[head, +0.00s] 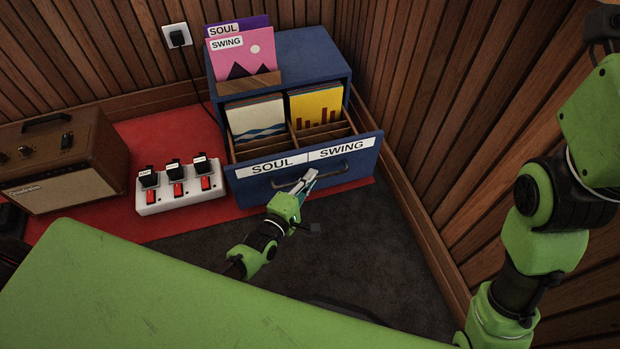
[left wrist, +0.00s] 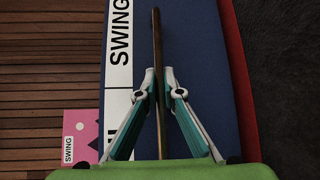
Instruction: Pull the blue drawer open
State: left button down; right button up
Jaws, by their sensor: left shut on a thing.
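The blue drawer (head: 355,163) stands out from its blue cabinet (head: 315,50), its inside showing from above. Its front bears white SOUL and SWING labels and a dark bar handle (head: 338,172). My left gripper (head: 311,176) is at the drawer front, its fingers shut on the handle. In the left wrist view the fingers (left wrist: 158,76) close from both sides on the thin handle bar (left wrist: 156,30). My right arm shows at the right of the head view, but its gripper is out of view.
Record sleeves (head: 257,118) stand in the drawer between wooden dividers. More sleeves (head: 245,55) stand on the cabinet. A white pedal board (head: 180,196) and a brown amplifier (head: 60,160) are left on the red mat (head: 160,128). A slatted wall (head: 440,120) is close on the right.

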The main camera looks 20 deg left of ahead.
pick_arm(q)
jog(key=c, duration=2.2)
grip_release()
jog(key=shift+o, duration=0.2)
jog(key=shift+s, duration=0.1)
jog(key=shift+s+a, duration=0.1)
jog(key=shift+s, duration=0.25)
jog(key=v, duration=0.6)
jog(key=shift+s, duration=0.3)
jog(key=shift+a, duration=0.1)
